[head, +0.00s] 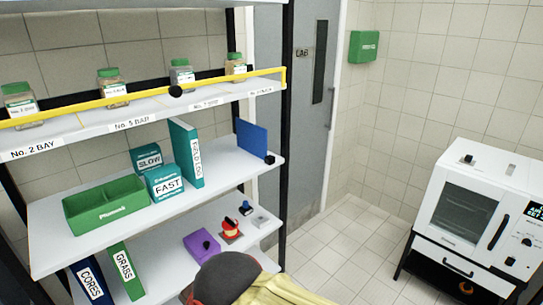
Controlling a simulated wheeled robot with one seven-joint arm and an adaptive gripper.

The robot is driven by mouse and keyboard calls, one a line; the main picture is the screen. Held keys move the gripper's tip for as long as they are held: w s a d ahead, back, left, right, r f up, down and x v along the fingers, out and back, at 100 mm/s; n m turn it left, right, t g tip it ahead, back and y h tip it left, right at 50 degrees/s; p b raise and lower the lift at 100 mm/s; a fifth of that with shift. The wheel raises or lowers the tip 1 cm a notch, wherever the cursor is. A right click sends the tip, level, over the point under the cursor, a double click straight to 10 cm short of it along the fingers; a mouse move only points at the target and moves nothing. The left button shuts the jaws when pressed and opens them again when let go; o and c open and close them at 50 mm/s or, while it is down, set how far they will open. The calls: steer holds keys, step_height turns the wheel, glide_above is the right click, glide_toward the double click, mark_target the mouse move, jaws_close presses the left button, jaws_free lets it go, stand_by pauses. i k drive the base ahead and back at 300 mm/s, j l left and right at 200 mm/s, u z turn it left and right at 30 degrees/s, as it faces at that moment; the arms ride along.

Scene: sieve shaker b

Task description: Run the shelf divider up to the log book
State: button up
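The shelf divider is a blue upright panel (252,139) near the right end of the middle shelf, with a black block (269,159) at its front edge. The log book is a teal upright book (187,153) labelled along its spine, left of the divider. A clear stretch of shelf separates the two. The log book stands beside teal boxes marked SLOW (147,158) and FAST (165,183). No gripper fingers show in the head view. A dark rounded part and a yellow part at the bottom look like my arm.
A green bin (105,205) sits left on the middle shelf (226,168). A yellow rail (215,80) with a black knob crosses the upper shelf, before several jars. The lower shelf holds binders, a purple box (202,245) and small items. A white oven (475,215) stands right; the floor between is open.

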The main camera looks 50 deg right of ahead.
mark_target(252, 138)
steer(key=z, duration=1.6)
